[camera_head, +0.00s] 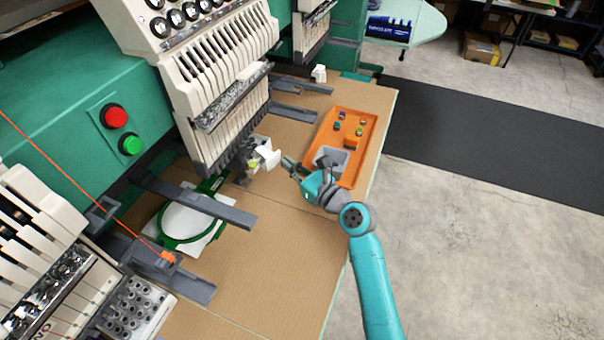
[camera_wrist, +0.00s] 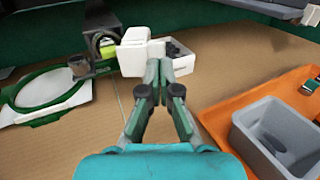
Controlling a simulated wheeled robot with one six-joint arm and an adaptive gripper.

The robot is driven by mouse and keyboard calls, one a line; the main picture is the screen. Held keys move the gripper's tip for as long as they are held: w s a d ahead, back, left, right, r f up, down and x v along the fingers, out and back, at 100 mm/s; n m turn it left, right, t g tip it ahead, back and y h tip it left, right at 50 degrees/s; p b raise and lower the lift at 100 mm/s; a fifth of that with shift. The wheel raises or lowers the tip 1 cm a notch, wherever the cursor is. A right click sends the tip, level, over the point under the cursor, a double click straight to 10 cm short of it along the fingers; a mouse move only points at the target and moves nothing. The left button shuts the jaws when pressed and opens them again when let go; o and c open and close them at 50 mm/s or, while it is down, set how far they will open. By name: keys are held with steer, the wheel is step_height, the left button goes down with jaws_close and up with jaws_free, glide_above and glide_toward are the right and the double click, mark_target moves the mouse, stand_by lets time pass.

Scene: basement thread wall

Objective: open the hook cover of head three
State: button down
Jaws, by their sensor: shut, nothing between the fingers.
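A white hook cover (camera_head: 268,154) stands at the front of a grey hook housing (camera_head: 245,160) under the middle sewing head (camera_head: 215,80); I cannot tell the head's number. In the wrist view the white cover (camera_wrist: 140,52) sits to the right of the dark housing (camera_wrist: 100,28), with a yellow-green part (camera_wrist: 105,45) showing beside it. The cover appears to stand out from the housing. My gripper (camera_head: 287,162) is shut and empty, just right of the cover. In the wrist view its fingertips (camera_wrist: 159,68) overlap the cover's right edge; contact cannot be told.
An orange tray (camera_head: 373,150) with a grey bin (camera_head: 330,160) and small spools lies right of my gripper. A green hoop (camera_head: 165,235) lies left, near grey support arms (camera_head: 215,208). Another white block (camera_wrist: 182,62) stands behind my fingers. Bare tabletop (camera_head: 270,260) is free in front.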

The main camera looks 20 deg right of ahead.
steer(key=shift+w+a, duration=0.2)
steer(key=shift+w, duration=0.5)
steer(key=shift+w+d+n+y, duration=0.2)
steer(key=shift+n+y, duration=0.1)
steer(key=shift+y, duration=0.2)
steer(key=shift+w+n+g+y, duration=0.15)
steer(key=shift+n+g+y, duration=0.15)
steer(key=shift+g+y, duration=0.1)
steer(key=shift+w+d+n+g+y, duration=0.25)
steer(key=shift+w+n+g+y, duration=0.5)
steer(key=shift+y, duration=0.15)
steer(key=shift+w+d+n+g+y, duration=0.25)
steer(key=shift+w+n+g+y, duration=0.45)
steer(key=shift+y, duration=0.2)
steer(key=shift+w+d+n+g+y, duration=0.25)
steer(key=shift+w+n+g+y, duration=0.45)
steer(key=shift+y, duration=0.2)
steer(key=shift+w, duration=0.1)
steer(key=shift+d, duration=0.1)
